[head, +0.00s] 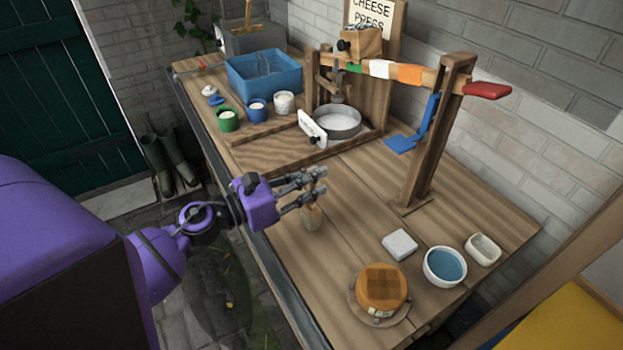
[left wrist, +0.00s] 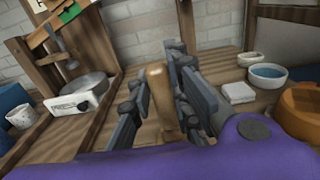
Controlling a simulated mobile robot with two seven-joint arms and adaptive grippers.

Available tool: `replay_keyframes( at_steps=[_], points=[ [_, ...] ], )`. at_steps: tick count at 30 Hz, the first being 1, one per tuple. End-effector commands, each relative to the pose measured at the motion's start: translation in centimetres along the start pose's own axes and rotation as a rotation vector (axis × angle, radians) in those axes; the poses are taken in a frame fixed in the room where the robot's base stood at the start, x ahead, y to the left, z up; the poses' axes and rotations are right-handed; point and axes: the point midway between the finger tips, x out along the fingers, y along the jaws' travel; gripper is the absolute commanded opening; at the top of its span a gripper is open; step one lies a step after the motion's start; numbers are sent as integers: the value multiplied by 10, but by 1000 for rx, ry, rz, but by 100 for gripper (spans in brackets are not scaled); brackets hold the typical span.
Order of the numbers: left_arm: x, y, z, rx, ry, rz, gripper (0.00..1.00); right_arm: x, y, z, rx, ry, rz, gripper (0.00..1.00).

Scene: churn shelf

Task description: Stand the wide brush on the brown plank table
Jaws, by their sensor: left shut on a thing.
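My left gripper (head: 305,188) is shut on the wide brush (head: 312,217). The brush's pale wooden part shows below the fingers in the head view. In the left wrist view its rounded wooden handle (left wrist: 157,95) stands roughly upright between the fingers (left wrist: 158,110). The bristles cannot be made out. The brush is over the front left part of the brown plank table (head: 350,210). I cannot tell whether its lower end touches the planks. My right gripper is not in view.
A white block (head: 399,244), a blue-lined bowl (head: 445,266), a small pale dish (head: 482,249) and a round brown cheese-like piece (head: 381,288) stand at the front right. The wooden press (head: 430,140) and metal pan (head: 338,123) are behind. Planks right of the gripper are clear.

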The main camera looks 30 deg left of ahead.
Motion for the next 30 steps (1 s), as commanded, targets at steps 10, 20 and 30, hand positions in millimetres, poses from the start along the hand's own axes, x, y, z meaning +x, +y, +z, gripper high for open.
replay_keyframes(
  at_steps=[10, 20, 30],
  points=[
    [0, 0, -3, 1, -1, 0, 0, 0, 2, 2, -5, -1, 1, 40],
    [0, 0, -4, 2, -1, -1, 36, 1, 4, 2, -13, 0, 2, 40],
    [-7, 0, -2, 1, 1, 1, 36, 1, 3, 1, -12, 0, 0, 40]
  ],
)
